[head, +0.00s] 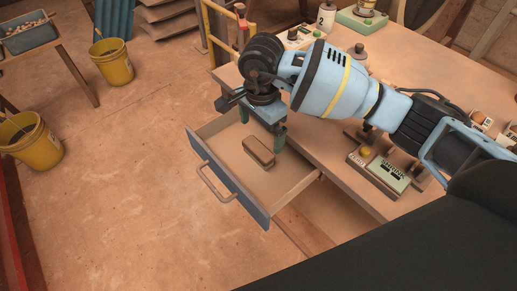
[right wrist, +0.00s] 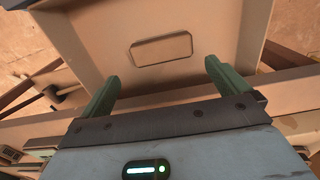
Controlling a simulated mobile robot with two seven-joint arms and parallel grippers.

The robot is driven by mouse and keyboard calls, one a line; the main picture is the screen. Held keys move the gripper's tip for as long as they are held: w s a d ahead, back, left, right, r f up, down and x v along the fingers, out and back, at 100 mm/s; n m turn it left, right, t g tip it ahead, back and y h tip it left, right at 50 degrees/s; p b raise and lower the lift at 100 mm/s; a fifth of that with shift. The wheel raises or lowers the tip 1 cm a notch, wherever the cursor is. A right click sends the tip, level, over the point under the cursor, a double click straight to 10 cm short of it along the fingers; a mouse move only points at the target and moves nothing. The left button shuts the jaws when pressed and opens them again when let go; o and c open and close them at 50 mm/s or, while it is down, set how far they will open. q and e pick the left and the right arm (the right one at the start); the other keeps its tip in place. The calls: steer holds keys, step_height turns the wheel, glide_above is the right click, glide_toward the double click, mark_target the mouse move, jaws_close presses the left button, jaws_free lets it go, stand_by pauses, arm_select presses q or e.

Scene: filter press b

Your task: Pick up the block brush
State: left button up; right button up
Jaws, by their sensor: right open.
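The block brush (head: 259,151) lies in the open drawer (head: 293,196), a small brown block with rounded ends. It also shows in the right wrist view (right wrist: 161,49), lying flat on the drawer floor. My right gripper (head: 263,128) hangs above the drawer, at the table side of the brush. Its green fingers are spread and empty in the right wrist view (right wrist: 160,82), with the brush ahead of them and apart from them. My left gripper is not in view.
The drawer has a blue front with a handle (head: 214,184) and low side walls around the brush. The table (head: 345,178) above it holds a device with a yellow button (head: 366,152). Yellow buckets (head: 111,62) stand on the floor at left.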

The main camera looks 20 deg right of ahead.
mark_target(258, 147)
steer(key=shift+w+a+f, duration=0.1)
steer(key=shift+a+f, duration=0.05)
steer(key=shift+f, duration=1.65)
steer(key=shift+a+f, duration=0.1)
steer(key=shift+f, duration=1.65)
steer(key=c, duration=0.7)
